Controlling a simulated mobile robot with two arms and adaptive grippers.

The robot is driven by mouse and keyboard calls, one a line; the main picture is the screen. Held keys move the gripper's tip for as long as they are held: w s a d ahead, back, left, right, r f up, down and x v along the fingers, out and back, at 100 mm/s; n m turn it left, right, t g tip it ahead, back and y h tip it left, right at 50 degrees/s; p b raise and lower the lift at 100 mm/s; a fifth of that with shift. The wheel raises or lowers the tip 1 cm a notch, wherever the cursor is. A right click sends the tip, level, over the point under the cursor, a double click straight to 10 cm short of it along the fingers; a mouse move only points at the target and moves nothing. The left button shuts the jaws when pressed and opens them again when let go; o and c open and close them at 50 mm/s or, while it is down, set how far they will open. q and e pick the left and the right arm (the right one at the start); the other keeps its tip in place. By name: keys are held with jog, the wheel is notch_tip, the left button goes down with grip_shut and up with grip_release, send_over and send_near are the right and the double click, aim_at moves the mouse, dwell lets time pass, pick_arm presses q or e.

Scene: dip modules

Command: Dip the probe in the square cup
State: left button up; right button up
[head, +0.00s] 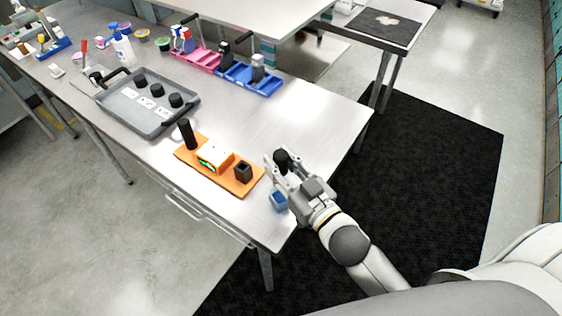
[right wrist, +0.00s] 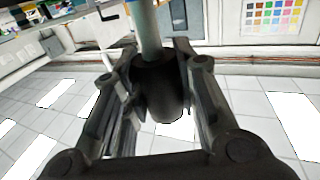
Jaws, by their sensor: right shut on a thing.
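My right gripper (head: 283,162) is above the near right corner of the steel table, shut on the black grip of the probe (head: 282,155). In the right wrist view the black grip (right wrist: 160,88) sits between the fingers, with a grey-blue shaft (right wrist: 150,30) running out from it. The probe's tip cannot be made out in the head view. A small blue cup, apparently square (head: 278,201), is at the table's near edge, just below the gripper and partly hidden by it. My left gripper is not in view.
An orange board (head: 213,177) beside the gripper holds a black cylinder (head: 187,134), an orange-and-white box (head: 214,155) and a square black holder (head: 243,172). A grey tray (head: 130,117) and blue bin (head: 262,84) stand farther off.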

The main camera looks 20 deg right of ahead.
jog(key=shift+f+b, duration=0.65)
jog(key=shift+f, duration=0.25)
jog(key=shift+f+b, duration=0.9)
jog(key=shift+b, duration=0.05)
jog(key=shift+f+b, duration=1.7)
jog(key=shift+f, duration=0.75)
jog(key=shift+r, duration=0.1)
jog(key=shift+r+p, duration=3.7)
jog(key=shift+p, duration=0.2)
